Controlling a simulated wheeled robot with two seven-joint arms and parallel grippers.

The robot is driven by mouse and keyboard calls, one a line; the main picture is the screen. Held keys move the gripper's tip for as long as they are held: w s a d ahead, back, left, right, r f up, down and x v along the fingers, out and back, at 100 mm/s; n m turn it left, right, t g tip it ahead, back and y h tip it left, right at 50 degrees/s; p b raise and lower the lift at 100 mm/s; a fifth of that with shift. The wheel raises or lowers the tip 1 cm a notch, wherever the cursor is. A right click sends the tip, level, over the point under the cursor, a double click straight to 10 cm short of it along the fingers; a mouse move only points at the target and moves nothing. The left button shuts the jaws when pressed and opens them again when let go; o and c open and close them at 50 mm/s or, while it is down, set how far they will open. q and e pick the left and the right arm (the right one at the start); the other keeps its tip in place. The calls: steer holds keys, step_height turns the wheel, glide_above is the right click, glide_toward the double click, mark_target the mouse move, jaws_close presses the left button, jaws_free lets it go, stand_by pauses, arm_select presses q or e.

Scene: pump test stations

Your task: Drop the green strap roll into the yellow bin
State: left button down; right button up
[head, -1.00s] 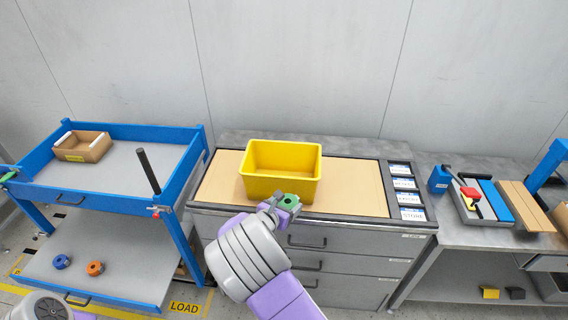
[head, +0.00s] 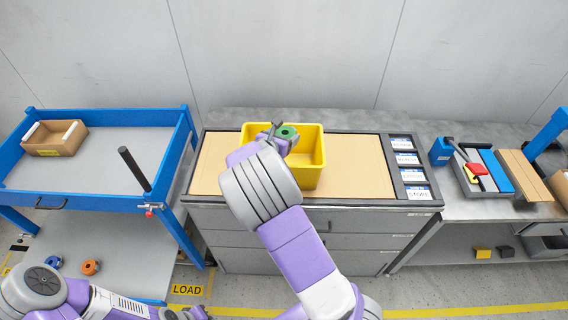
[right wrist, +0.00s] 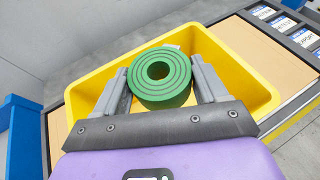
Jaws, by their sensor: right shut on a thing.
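The green strap roll (head: 287,132) is held in my right gripper (head: 277,133), over the opening of the yellow bin (head: 309,170). In the right wrist view the roll (right wrist: 160,94) sits between the two fingers of the right gripper (right wrist: 163,85), with the bin (right wrist: 234,63) around and behind it. The bin stands upright on the tan top of the drawer cabinet. My right arm hides part of the bin's front and left. My left arm (head: 45,290) shows at the lower left, but its gripper fingers do not show.
The blue cart (head: 100,120) stands at the left with a cardboard box (head: 55,138) and a black upright handle (head: 134,168). Blue and orange rolls lie on its lower shelf. A bench (head: 470,215) with tools is at the right. The cabinet's tan top (head: 360,170) is clear beside the bin.

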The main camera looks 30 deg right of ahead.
steer(key=shift+f+b, duration=1.25)
steer(key=shift+f, duration=0.6)
steer(key=o, duration=1.1)
steer(key=shift+o, duration=0.2)
steer(key=p+v, duration=0.1)
steer(key=v, duration=0.6)
steer(key=shift+a+r, duration=0.2)
steer(key=shift+a, duration=0.05)
steer(key=shift+s, duration=0.1)
